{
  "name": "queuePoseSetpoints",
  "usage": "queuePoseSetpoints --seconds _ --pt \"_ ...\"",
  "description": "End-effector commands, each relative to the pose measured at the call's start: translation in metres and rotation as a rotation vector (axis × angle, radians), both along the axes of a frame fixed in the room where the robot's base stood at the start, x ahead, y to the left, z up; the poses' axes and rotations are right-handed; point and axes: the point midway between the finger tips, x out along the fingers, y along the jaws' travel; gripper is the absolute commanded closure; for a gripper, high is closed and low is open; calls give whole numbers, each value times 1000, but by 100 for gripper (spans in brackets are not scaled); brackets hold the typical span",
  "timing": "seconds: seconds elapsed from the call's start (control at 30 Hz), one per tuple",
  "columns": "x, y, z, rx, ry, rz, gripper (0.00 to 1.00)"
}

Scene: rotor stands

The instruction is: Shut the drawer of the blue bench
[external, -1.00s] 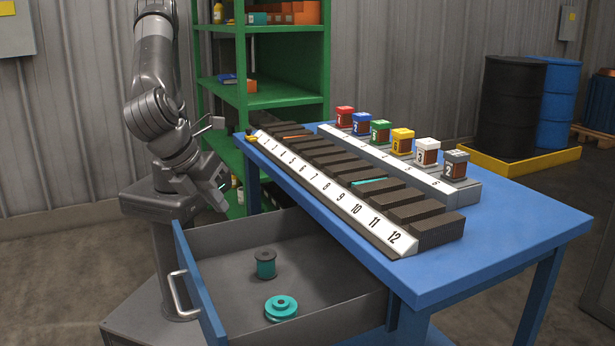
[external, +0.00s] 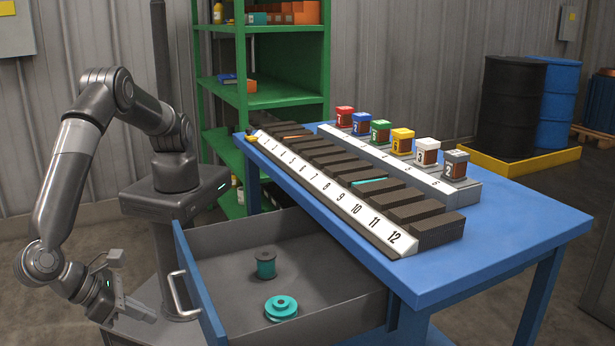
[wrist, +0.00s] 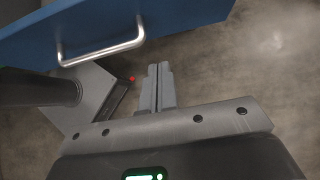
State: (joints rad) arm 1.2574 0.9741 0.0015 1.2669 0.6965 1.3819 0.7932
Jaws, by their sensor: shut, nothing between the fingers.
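The blue bench (external: 500,250) stands at the right in the external view. Its drawer (external: 225,275) is pulled well out to the left, with a blue front and a silver bar handle (external: 178,292). In the wrist view my gripper (wrist: 158,68) is shut and empty, with the drawer handle (wrist: 102,48) ahead and to the left.
On the bench top are a numbered dark rack (external: 330,190) and a row of coloured blocks (external: 402,141) on a grey stand. A green shelf (external: 262,100) stands behind. Bare floor (wrist: 240,70) shows to the right of my fingers in the wrist view.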

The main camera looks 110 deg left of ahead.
Motion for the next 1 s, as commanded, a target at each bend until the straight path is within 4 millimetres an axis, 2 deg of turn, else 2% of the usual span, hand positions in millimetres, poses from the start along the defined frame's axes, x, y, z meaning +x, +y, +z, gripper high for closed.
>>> queuePoseSetpoints --seconds 0.27,0.53,1.0 --pt "30 31 -43 2 0 3 100" --pt "54 54 -41 -1 0 2 100" --pt "58 58 -41 -1 0 2 100"
